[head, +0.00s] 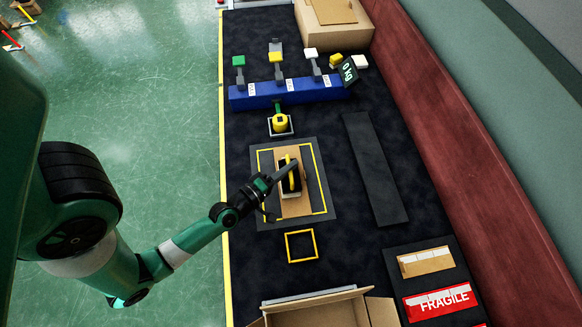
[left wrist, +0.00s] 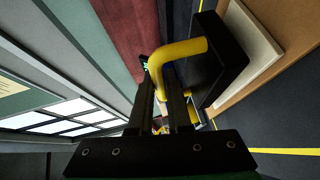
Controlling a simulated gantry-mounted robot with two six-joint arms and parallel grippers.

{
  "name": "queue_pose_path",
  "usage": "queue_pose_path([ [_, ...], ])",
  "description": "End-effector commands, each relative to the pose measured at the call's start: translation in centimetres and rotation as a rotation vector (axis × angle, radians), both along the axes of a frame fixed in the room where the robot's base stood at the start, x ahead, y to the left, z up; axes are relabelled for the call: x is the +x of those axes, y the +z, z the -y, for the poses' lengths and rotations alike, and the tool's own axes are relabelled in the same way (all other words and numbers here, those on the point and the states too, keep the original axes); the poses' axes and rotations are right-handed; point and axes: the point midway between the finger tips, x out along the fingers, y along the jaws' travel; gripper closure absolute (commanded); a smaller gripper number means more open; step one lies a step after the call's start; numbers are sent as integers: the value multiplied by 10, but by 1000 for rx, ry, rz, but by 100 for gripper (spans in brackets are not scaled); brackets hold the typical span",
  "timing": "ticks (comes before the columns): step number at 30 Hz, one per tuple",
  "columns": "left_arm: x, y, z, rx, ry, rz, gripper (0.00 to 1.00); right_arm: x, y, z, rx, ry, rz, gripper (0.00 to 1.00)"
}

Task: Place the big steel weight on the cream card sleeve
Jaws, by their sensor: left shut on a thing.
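The big steel weight is a black block with a yellow handle (head: 294,175); in the left wrist view its black body (left wrist: 212,55) fills the upper right. My left gripper (left wrist: 172,95) is shut on the yellow handle. In the left wrist view a cream slab, which looks like the cream card sleeve (left wrist: 254,45), shows just beside and below the block, on brown cardboard. I cannot tell whether the weight touches it. In the head view the brown cardboard (head: 296,209) lies under the weight, and the sleeve is mostly hidden. My right gripper is not in view.
A grey mat with a yellow outline (head: 321,205) surrounds the cardboard. A dark strip (head: 375,168) lies right. An open box (head: 330,311) stands in front.

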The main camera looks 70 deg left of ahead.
Motion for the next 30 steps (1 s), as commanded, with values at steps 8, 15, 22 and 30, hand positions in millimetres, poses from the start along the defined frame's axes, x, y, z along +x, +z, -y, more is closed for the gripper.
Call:
queue_pose_path([
  [8,0,-3,-2,4,5,7,100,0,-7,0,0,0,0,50],
  [15,-1,-10,-1,0,2,0,75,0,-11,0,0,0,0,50],
  [22,-1,-10,-1,0,2,0,54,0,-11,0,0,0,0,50],
  [30,-3,-6,0,0,2,-1,54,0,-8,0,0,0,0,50],
])
